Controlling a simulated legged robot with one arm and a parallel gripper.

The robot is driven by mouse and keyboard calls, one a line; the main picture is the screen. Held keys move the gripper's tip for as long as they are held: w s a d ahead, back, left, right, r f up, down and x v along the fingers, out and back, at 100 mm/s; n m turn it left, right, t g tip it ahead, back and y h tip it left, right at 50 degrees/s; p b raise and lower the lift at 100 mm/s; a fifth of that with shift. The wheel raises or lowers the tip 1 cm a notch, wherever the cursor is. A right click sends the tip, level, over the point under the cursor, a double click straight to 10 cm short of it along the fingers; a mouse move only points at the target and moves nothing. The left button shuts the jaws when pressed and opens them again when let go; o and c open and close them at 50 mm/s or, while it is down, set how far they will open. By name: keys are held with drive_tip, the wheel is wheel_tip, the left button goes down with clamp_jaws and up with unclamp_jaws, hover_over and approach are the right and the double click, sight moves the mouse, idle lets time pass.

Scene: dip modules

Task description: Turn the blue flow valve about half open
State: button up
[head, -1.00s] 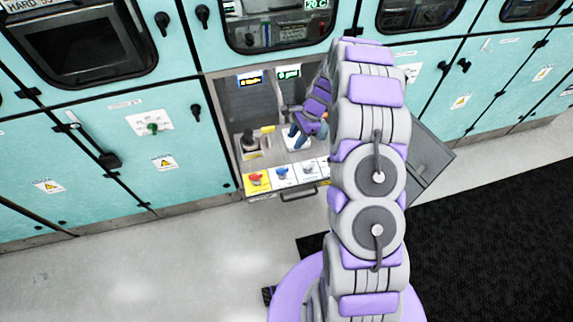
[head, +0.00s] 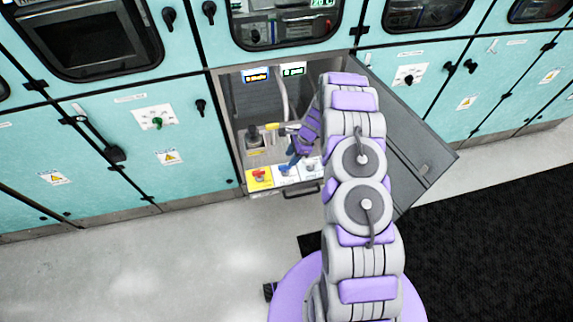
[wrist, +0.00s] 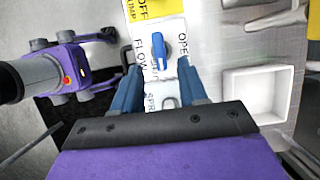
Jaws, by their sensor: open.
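The blue flow valve (wrist: 160,53) is a small blue handle on a white plate marked FLOW and OPEN in the wrist view. It also shows on the panel in the head view (head: 284,169), in the middle of a row of coloured plates. My gripper (wrist: 158,75) is open, its two blue fingers spread to the left and right just short of the valve. In the head view my gripper (head: 293,160) is over the panel close to the valve. I cannot tell whether either finger touches the handle. Nothing is held.
A yellow plate (head: 259,178) with a red knob is left of the valve. A white plate marked SPRAY (wrist: 162,102) lies between my fingers. A white open box (wrist: 256,92) is at right. A grey open door (head: 408,140) is right of the compartment.

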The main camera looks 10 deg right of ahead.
sight(286, 165)
drive_tip(key=x, duration=0.6)
clamp_jaws()
idle(0.4)
